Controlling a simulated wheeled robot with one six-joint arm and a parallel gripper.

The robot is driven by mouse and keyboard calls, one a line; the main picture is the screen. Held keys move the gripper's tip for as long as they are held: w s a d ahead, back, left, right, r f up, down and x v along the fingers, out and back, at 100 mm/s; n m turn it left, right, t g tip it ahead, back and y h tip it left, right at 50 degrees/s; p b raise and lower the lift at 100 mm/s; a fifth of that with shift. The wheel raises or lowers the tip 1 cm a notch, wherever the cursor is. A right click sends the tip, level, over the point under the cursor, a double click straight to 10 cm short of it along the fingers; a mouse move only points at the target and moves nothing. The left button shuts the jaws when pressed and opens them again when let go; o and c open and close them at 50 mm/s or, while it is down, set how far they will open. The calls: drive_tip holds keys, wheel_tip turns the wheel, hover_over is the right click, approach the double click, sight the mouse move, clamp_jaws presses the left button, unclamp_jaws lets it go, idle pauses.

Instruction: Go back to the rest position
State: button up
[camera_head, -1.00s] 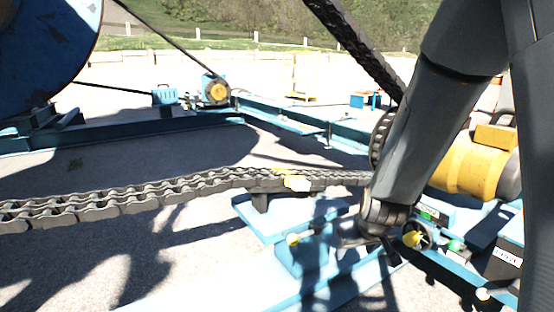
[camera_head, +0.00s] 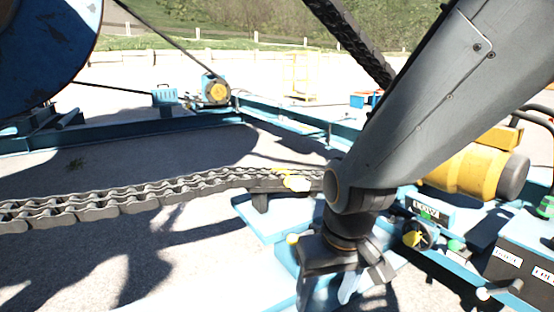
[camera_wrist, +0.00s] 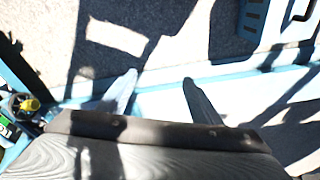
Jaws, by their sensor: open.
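My gripper (camera_head: 338,290) hangs low at the right of centre in the head view, pointing down in front of the blue frame (camera_head: 262,226). In the wrist view its two fingers (camera_wrist: 158,82) are spread apart with nothing between them. Pale ground and a light-blue beam (camera_wrist: 150,95) lie below them. My grey arm crosses the right side of the head view and hides part of the machinery behind it.
A heavy chain (camera_head: 130,195) runs in from the left to a yellow-white piece (camera_head: 296,182). A yellow motor (camera_head: 465,168), a handwheel (camera_head: 417,235) and a dark labelled box (camera_head: 515,268) stand at right. A large blue reel (camera_head: 45,45) is at upper left. Open ground lies at lower left.

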drive_tip(key=s+a+r+n+g, duration=0.2)
drive_tip(key=s+a+r+n, duration=0.15)
drive_tip(key=s+a, duration=0.65)
drive_tip(key=d+r+m+p, duration=0.3)
drive_tip(key=d+r+p, duration=0.7)
drive_tip(key=r+p, duration=0.3)
drive_tip(key=d+r+m+h+p, duration=0.1)
drive_tip(key=d+r+m+p, duration=0.2)
drive_tip(key=d+r+p, duration=0.7)
wheel_tip(320, 180, up, 4)
drive_tip(key=p, duration=1)
drive_tip(key=shift+s+d+f, duration=0.25)
drive_tip(key=shift+s, duration=0.05)
